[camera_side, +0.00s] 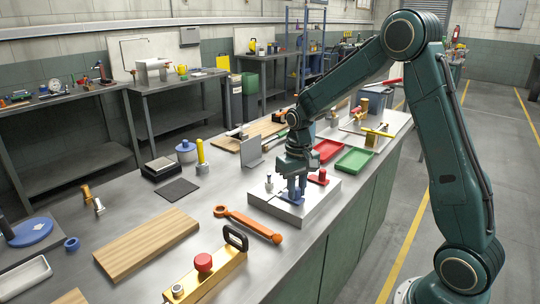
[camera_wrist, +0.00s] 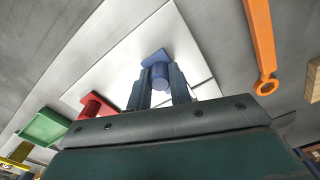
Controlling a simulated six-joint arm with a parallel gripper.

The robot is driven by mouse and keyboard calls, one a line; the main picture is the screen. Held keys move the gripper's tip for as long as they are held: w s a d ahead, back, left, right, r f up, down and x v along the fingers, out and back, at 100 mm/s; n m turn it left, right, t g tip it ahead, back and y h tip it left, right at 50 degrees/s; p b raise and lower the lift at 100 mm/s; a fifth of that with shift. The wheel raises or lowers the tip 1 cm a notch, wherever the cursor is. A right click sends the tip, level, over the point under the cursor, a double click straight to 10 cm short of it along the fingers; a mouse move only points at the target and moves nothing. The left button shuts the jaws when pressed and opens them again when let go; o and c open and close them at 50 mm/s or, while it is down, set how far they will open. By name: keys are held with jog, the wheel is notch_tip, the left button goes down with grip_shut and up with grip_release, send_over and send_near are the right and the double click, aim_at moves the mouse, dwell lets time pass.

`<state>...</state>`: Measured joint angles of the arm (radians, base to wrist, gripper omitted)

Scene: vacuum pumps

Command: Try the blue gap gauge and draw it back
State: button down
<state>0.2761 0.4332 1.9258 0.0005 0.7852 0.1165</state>
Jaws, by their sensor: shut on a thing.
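The blue gap gauge (camera_wrist: 159,75) is between the two fingers of my gripper (camera_wrist: 160,92) in the wrist view, and its flat blue end sticks out beyond them. In the side view my gripper (camera_side: 294,188) points down over a light metal block (camera_side: 268,204), shut on the blue gauge (camera_side: 291,198) at the block's top. The block has a thin line across it in the wrist view. Whether the gauge tip is inside a gap cannot be told. A red gauge (camera_side: 318,178) stands right of my gripper on the block, and it also shows in the wrist view (camera_wrist: 95,105).
An orange wrench (camera_side: 248,222) lies in front of the block. Red (camera_side: 327,150) and green (camera_side: 354,160) trays sit behind it. A grey upright plate (camera_side: 252,152) stands to its left. A wooden board (camera_side: 146,243) and a red-knobbed yellow fixture (camera_side: 205,276) lie nearer the camera.

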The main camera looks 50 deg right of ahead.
jog(key=shift+r, duration=0.1)
jog(key=shift+s, duration=0.6)
jog(key=c, duration=1.2)
grip_release()
jog(key=shift+c, duration=0.2)
jog(key=shift+r, duration=0.2)
jog(key=shift+r, duration=0.35)
jog(key=shift+r, duration=0.4)
